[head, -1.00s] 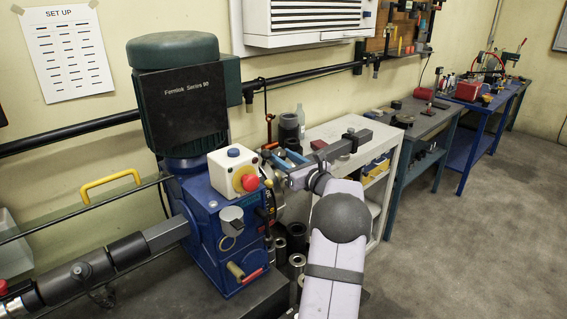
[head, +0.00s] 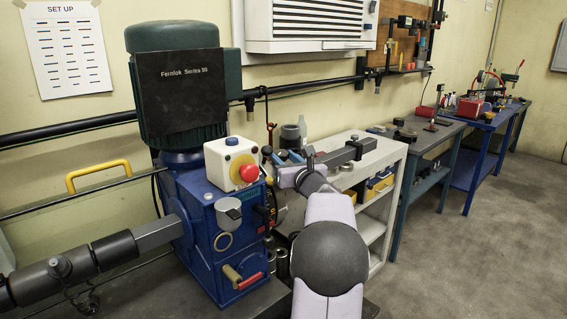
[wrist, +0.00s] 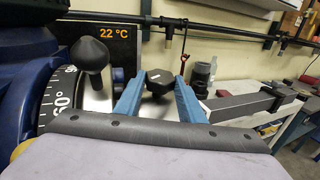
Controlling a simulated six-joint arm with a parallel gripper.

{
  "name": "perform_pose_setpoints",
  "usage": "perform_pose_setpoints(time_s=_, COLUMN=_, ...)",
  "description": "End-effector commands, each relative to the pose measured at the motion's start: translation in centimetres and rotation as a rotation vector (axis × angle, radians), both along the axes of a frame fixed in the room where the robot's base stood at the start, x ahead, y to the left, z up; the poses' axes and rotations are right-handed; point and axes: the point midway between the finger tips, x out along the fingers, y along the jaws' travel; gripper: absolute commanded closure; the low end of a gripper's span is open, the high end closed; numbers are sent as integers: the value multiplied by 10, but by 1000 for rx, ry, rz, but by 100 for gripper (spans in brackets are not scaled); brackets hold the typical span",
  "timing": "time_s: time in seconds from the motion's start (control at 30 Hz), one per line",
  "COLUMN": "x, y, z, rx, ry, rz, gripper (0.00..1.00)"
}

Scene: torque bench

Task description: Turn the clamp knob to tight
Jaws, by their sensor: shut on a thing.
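The clamp knob (wrist: 158,79), black with a faceted head, stands between the two blue fingers of my gripper (wrist: 160,84) in the wrist view. My gripper is shut on it. In the head view my gripper (head: 286,158) is at the right side of the blue machine (head: 205,225), and the knob is too small or hidden to make out there. The fingers hide part of the knob's sides, and I cannot read its tightness setting.
A second, rounded black knob (wrist: 90,56) stands left of my gripper, near a numbered dial (wrist: 57,103) and a 22 °C display (wrist: 114,34). A grey bar (wrist: 245,104) lies to the right. A red button (head: 249,173) sits on the machine; open floor (head: 470,250) lies at right.

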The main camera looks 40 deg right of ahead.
Motion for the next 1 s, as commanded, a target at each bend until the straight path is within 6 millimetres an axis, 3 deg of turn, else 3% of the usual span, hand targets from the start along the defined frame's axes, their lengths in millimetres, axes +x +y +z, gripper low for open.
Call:
perform_pose_setpoints(time_s=0.13, x=0, y=0, z=3, rx=-1, ry=-6, rz=1, gripper=87)
perform_pose_setpoints(time_s=0.17, x=0, y=0, z=3, rx=-1, ry=-6, rz=1, gripper=57)
perform_pose_setpoints(time_s=0.2, x=0, y=0, z=3, rx=-1, ry=-5, rz=1, gripper=48)
perform_pose_setpoints(time_s=0.23, x=0, y=0, z=3, rx=0, ry=-5, rz=1, gripper=45)
perform_pose_setpoints(time_s=0.73, x=-1, y=1, z=-9, rx=4, ry=13, rz=2, gripper=45)
perform_pose_setpoints(time_s=1.0, x=-20, y=7, z=-8, rx=1, ry=7, rz=1, gripper=45)
